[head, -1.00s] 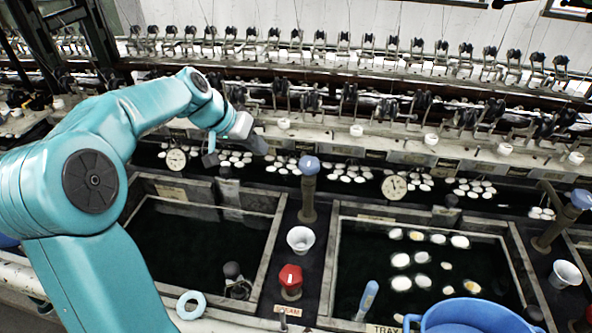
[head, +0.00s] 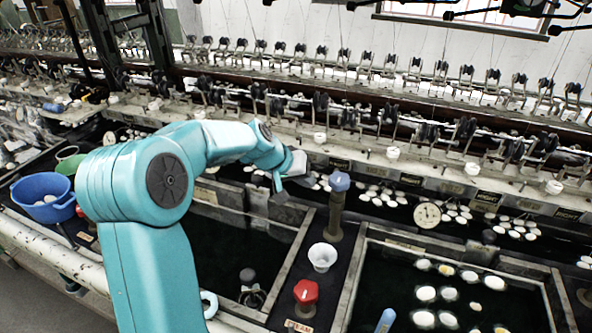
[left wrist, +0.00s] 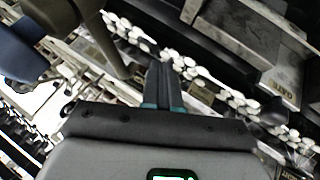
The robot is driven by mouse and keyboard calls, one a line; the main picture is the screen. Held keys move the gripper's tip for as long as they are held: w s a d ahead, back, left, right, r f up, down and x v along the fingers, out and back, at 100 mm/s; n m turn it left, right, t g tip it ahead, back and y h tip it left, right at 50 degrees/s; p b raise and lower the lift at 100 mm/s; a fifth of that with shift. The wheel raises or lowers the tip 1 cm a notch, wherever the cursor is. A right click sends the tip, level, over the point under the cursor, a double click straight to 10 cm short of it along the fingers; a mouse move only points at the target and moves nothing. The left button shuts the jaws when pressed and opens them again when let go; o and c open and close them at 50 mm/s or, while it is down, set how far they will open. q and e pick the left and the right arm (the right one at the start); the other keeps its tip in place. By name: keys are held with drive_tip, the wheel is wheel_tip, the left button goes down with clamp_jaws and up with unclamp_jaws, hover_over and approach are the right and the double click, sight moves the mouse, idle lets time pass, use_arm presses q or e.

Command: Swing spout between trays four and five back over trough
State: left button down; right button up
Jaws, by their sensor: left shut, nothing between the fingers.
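A spout post with a blue cap (head: 338,205) stands on the dark divider between two sunken trays. Which way its outlet points is hard to tell. The tray numbers cannot be read. My left gripper (head: 280,193) is shut and empty, left of the blue cap and apart from it, over the far end of the left tray. In the left wrist view its closed fingers (left wrist: 163,82) point toward a row of white cocoons, and a blue cap (left wrist: 18,55) with a brownish post shows at the upper left. My right gripper is out of view.
A white cup (head: 322,257) and a red knob (head: 306,292) stand on the divider in front of the post. A round dial (head: 427,215) and cocoon clusters line the trough behind. A blue bucket (head: 43,199) stands at the left. Reeling fittings run along the back.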

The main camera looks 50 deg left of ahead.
use_arm(q)
drive_tip(key=w+d, duration=0.1)
drive_tip(key=w+d+p, duration=0.1)
drive_tip(key=shift+w+d+r+p, duration=0.3)
drive_tip(key=shift+w+d+r, duration=0.05)
drive_tip(key=shift+w+d, duration=0.05)
drive_tip(key=shift+w+d+m+g+h+b, duration=0.15)
drive_tip(key=shift+w+m+h+b, duration=0.15)
drive_tip(key=shift+m+h+b, duration=0.35)
drive_tip(key=shift+w+d+m+g+h+b, duration=0.1)
drive_tip(key=shift+w+m+g+h+b, duration=0.2)
drive_tip(key=shift+m, duration=0.6)
drive_tip(key=shift+w+d+m+g+h+b, duration=0.15)
drive_tip(key=shift+w+m+h+b, duration=0.1)
drive_tip(key=shift+m+h+b, duration=0.4)
